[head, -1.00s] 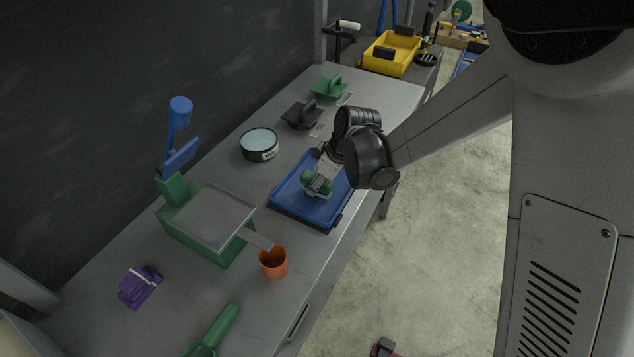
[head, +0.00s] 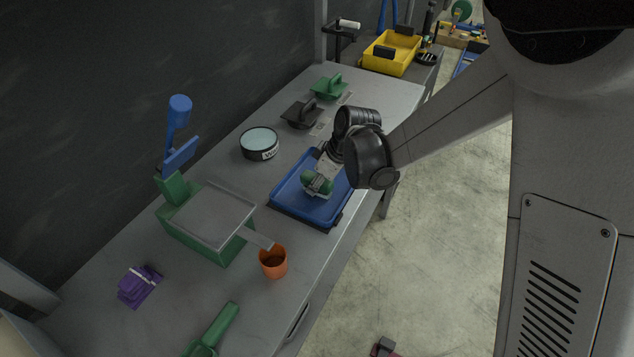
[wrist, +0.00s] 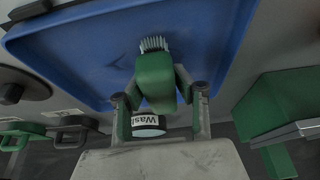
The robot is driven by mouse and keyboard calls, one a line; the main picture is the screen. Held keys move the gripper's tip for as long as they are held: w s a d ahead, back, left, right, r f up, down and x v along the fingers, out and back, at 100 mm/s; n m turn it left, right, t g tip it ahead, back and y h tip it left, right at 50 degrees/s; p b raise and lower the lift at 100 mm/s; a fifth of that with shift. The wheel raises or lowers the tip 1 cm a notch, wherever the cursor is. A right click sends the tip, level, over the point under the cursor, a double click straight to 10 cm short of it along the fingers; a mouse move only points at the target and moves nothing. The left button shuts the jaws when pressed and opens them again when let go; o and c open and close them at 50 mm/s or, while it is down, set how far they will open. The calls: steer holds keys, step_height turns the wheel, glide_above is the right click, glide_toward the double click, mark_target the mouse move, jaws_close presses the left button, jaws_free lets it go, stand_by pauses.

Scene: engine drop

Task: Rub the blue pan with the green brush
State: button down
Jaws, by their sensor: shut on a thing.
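The blue pan (head: 287,197) is a shallow rectangular tray lying on the grey bench near its front edge. It fills the upper part of the wrist view (wrist: 75,55). My gripper (head: 318,186) is over the middle of the pan. In the wrist view my gripper (wrist: 160,110) is shut on the green brush (wrist: 155,78), one finger on each side of it. The brush's pale bristles (wrist: 153,44) point at the pan floor. I cannot tell for sure whether they touch it. In the head view the gripper partly hides the brush.
A round tin labelled "Wash" (head: 259,144) stands left of the pan. Black (head: 302,114) and green (head: 328,87) handled tools stand behind.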

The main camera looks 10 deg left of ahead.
steer(key=shift+f+b, duration=0.4)
steer(key=shift+f, duration=0.05)
steer(key=shift+w+d+r, duration=0.1)
steer(key=shift+w+d, duration=0.15)
steer(key=shift+w, duration=0.6)
steer(key=shift+w+d+f+b, duration=0.1)
steer(key=shift+w+d+b, duration=0.15)
steer(key=shift+w+b, duration=0.4)
steer(key=shift+w+d+f+b, duration=0.1)
steer(key=shift+w+d+b, duration=0.15)
steer(key=shift+w, duration=0.7)
steer(key=shift+r, duration=0.1)
steer(key=shift+a, duration=0.1)
